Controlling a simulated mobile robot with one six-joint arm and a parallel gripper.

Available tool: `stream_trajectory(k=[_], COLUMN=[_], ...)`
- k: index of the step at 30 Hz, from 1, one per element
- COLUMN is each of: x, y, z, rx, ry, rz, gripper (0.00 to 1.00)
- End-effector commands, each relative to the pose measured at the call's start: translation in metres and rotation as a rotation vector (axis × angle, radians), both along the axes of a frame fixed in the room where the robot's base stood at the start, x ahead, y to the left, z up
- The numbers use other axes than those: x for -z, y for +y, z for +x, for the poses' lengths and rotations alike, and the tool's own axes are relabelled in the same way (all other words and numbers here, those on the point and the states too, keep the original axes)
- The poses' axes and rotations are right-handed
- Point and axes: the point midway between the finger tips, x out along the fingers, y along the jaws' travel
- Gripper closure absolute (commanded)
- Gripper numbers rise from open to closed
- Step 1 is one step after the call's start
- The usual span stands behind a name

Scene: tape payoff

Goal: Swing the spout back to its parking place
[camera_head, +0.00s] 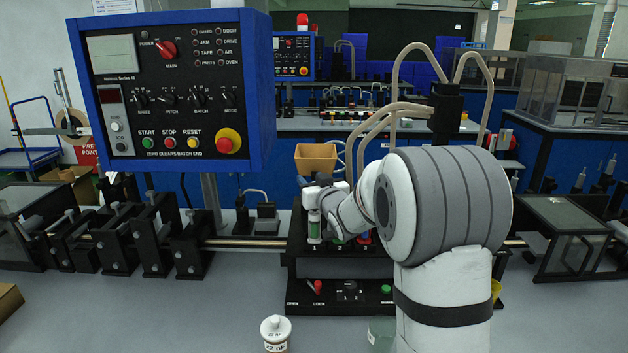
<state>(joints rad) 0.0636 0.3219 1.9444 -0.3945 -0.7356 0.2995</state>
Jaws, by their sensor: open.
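My gripper (312,192) is small in the picture, at the black station, close to the vial over the position marked 1. It is open, and my white and grey arm hides part of it. Pale curved tubes (392,107) run from a black block (446,108) down to the left behind my arm. I cannot tell which part is the spout, nor where its parking place is. The vial (314,226) with a green band stands upright at position 1. Positions 2 and 3 show green and red-blue parts, partly hidden by my wrist. I cannot tell whether the gripper touches anything.
A blue control panel (172,92) stands at the left. A black base (330,298) has a red lever and a green button. A bottle labelled 22 nF (276,336) and a clear jar (381,334) stand in front.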

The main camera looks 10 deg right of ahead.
Motion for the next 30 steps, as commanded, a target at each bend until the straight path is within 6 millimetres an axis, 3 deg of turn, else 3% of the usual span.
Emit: stream_trajectory(k=[6,21,30], x=[0.0001,0.0001,0.0003], y=[-0.0002,-0.0009,-0.0051], z=[0.0,-0.0001,-0.0002], rx=[0.0,0.001,0.003], ry=[0.0,0.0,0.001], rz=[0.0,0.0,-0.001], gripper=[0.6,1.0,1.0])
